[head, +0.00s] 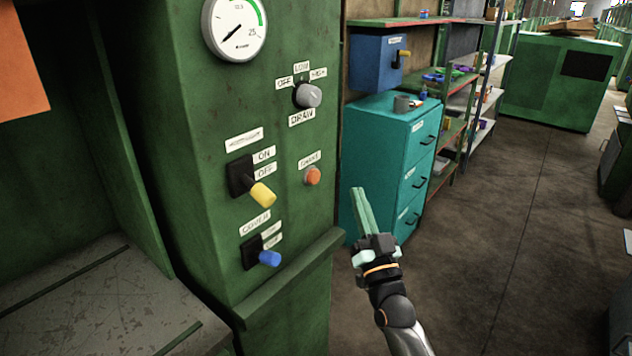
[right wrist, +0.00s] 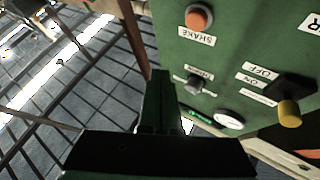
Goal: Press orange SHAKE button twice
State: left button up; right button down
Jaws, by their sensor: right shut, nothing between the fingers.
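The orange SHAKE button (head: 312,176) sits on the right part of the green machine panel, below its small white label. It also shows in the right wrist view (right wrist: 199,17) at the top, above the SHAKE label. My right gripper (head: 358,190) is shut and empty, its pale green fingers pointing up, to the right of the button and apart from it. In the right wrist view the dark fingers (right wrist: 160,74) lie to the lower left of the button. My left gripper is not in view.
The green panel also bears a grey DRAW knob (head: 308,96), a yellow-handled switch (head: 262,195), a blue-handled switch (head: 269,258) and a round gauge (head: 235,28). A green ledge (head: 290,280) juts out below. A teal drawer cabinet (head: 385,170) stands behind my right gripper. The floor at right is open.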

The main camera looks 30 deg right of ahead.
aim_at(314, 176)
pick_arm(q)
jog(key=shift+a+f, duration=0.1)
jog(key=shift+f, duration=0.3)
pick_arm(e)
jog(key=shift+s+d+f, duration=0.3)
jog(key=shift+s+d, duration=0.15)
jog(key=shift+d, duration=0.05)
pick_arm(q)
jog(key=b, duration=0.1)
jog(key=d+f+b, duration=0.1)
jog(key=b, duration=0.1)
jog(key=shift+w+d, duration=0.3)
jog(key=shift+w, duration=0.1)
pick_arm(e)
jog(key=w+a, duration=0.3)
jog(key=w, duration=0.5)
jog(key=shift+a, duration=0.2)
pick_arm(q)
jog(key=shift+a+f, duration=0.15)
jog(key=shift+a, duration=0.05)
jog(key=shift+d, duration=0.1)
pick_arm(e)
jog(key=shift+w, duration=0.25)
dwell(0.5)
jog(key=shift+w+a, duration=0.15)
jog(key=shift+w, duration=0.1)
